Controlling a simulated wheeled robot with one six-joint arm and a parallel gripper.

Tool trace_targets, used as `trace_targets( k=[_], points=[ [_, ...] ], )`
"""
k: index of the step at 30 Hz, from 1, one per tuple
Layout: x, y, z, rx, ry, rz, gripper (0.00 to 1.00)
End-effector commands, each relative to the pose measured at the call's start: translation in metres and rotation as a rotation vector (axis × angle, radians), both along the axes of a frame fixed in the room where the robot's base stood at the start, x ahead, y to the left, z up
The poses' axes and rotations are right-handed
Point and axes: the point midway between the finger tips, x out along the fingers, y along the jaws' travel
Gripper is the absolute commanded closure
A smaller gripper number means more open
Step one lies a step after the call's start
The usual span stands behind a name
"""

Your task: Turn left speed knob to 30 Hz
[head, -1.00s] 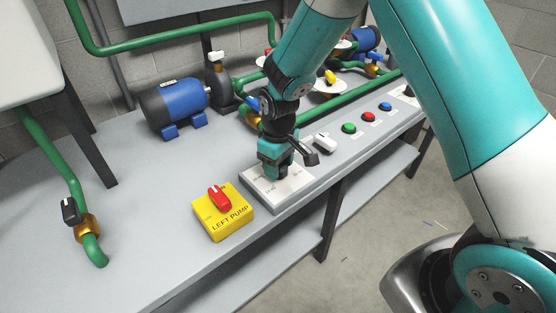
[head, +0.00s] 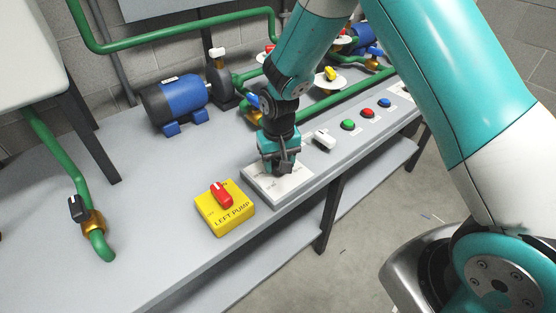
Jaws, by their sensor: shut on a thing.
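The left speed knob's white panel (head: 288,192) lies on the grey bench, just right of the yellow LEFT PUMP box (head: 237,217). My gripper (head: 279,172) points down over the panel and is shut on the left speed knob. The knob itself is hidden behind the fingers and wrist. The panel's scale marks are mostly covered and too small to read, so I cannot tell which value the knob points at. The yellow box has a red rotary switch (head: 221,195) on top.
A white-handled switch (head: 324,140) and green (head: 347,125), red (head: 367,113) and blue (head: 385,103) buttons run along the bench to the right. A blue motor (head: 178,102) and green pipes stand behind. The bench's left front is clear.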

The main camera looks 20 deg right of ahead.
Motion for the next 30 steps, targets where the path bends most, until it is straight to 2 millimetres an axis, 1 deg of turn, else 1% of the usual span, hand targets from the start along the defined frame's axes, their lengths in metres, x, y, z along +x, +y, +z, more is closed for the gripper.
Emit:
trace_targets(
  k=[12, 13, 14, 15, 16, 25, 28, 30],
  points=[
    [0.001, 0.0, 0.001, 0.001, -0.002, -0.005, 0.73],
    [0.001, 0.0, 0.001, 0.001, -0.002, -0.005, 0.43],
    [0.001, 0.0, 0.001, 0.001, -0.002, -0.005, 0.36],
    [0.001, 0.0, 0.001, 0.001, -0.002, -0.005, 0.27],
    [0.001, 0.0, 0.001, 0.001, -0.002, -0.005, 0.24],
    [0.001, 0.0, 0.003, 0.0, -0.002, -0.005, 0.24],
    [0.001, 0.0, 0.012, 0.001, -0.003, -0.005, 0.24],
    [0.001, 0.0, 0.024, 0.001, -0.005, -0.005, 0.24]
  ],
)
